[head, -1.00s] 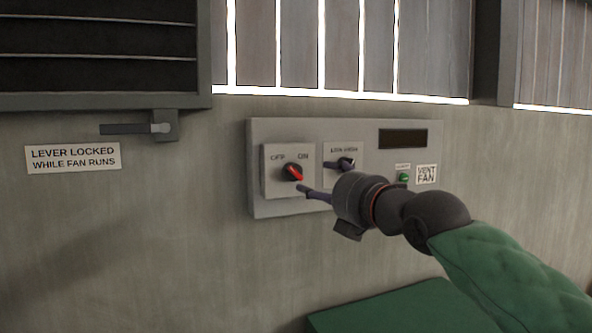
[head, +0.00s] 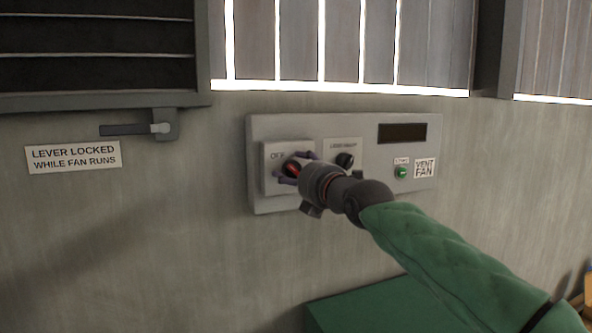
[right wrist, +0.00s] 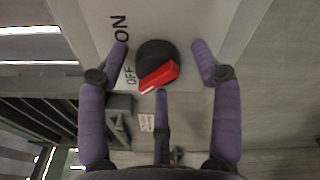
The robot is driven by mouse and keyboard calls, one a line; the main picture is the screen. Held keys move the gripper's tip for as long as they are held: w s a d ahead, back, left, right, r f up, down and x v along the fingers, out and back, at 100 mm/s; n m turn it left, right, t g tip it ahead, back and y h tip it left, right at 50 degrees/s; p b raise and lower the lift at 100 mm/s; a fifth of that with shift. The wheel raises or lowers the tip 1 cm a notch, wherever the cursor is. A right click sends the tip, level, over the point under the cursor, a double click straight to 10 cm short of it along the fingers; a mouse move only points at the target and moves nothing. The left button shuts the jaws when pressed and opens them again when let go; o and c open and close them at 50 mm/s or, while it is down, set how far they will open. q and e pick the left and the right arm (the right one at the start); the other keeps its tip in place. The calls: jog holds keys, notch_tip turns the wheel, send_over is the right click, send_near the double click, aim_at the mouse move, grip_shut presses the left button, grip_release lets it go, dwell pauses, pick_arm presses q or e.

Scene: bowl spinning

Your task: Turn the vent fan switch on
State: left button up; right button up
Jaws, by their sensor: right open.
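The vent fan switch is a round black knob with a red bar (right wrist: 157,72), on a light plate (head: 270,184) marked OFF and ON. In the head view my right gripper (head: 294,168) is at this knob and covers much of it and the ON mark. In the right wrist view my right gripper (right wrist: 160,55) is open, with purple fingers on both sides of the knob and a third below it. Gaps show between the side fingers and the knob. The red bar is tilted, its lower-left end near OFF. My left gripper is not in view.
The grey panel (head: 395,198) also carries a second black knob (head: 345,160), a green button (head: 401,172), a dark display (head: 402,133) and a VENT FAN label (head: 425,168). A locked-lever sign (head: 73,156) and lever (head: 135,129) are left. A green surface (head: 385,308) lies below.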

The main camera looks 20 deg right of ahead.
jog(key=c, duration=0.8)
jog(key=shift+f, duration=0.1)
jog(key=c, duration=0.3)
jog(key=shift+c, duration=0.2)
jog(key=shift+f, duration=0.1)
